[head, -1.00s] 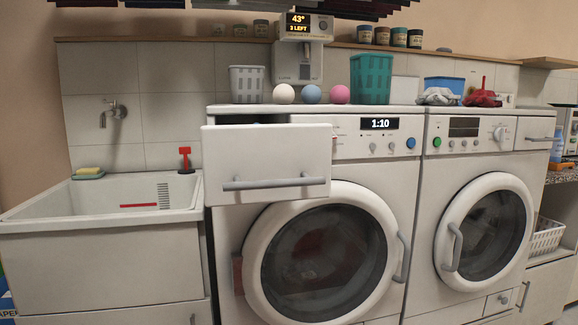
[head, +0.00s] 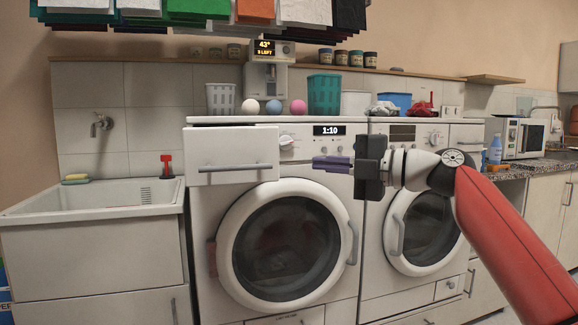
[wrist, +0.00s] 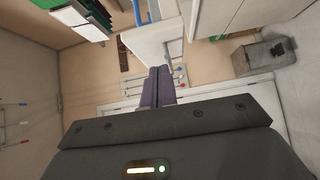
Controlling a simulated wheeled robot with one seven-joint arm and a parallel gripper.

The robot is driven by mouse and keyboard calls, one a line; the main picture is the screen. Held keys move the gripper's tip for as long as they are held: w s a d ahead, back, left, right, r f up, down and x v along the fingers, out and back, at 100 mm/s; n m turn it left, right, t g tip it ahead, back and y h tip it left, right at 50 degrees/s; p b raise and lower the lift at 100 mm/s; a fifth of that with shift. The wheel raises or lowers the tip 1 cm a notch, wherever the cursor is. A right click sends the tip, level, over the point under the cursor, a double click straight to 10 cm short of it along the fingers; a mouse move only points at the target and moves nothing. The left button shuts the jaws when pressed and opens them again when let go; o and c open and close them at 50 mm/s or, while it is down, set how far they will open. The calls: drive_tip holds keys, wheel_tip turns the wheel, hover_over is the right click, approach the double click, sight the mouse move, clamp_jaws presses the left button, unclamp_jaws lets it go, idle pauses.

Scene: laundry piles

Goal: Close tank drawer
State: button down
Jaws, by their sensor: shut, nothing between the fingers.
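The tank drawer (head: 232,155) is the white front with a grey bar handle at the upper left of the left washing machine (head: 205,225). Its front hangs lower than the control panel and stands out towards me, so it looks pulled out; how far I cannot tell. My gripper (head: 316,164) is shut and empty, its purple fingers pointing left. In the head view it is to the right of the drawer, in front of the control panel, with a gap between them. The shut fingers also show in the wrist view (wrist: 158,86).
The round door (head: 285,245) of the left machine is shut below the drawer. A second washing machine (head: 375,265) stands at the right. A sink (head: 90,200) is at the left. Balls, baskets and cloths lie on top of the machines. Laundry (head: 200,10) hangs above.

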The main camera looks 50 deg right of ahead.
sight(264, 159)
drive_tip(key=x, duration=0.3)
drive_tip(key=p+x, duration=0.1)
drive_tip(key=x, duration=0.5)
drive_tip(key=shift+w+d, duration=0.2)
drive_tip(key=shift+w, duration=0.3)
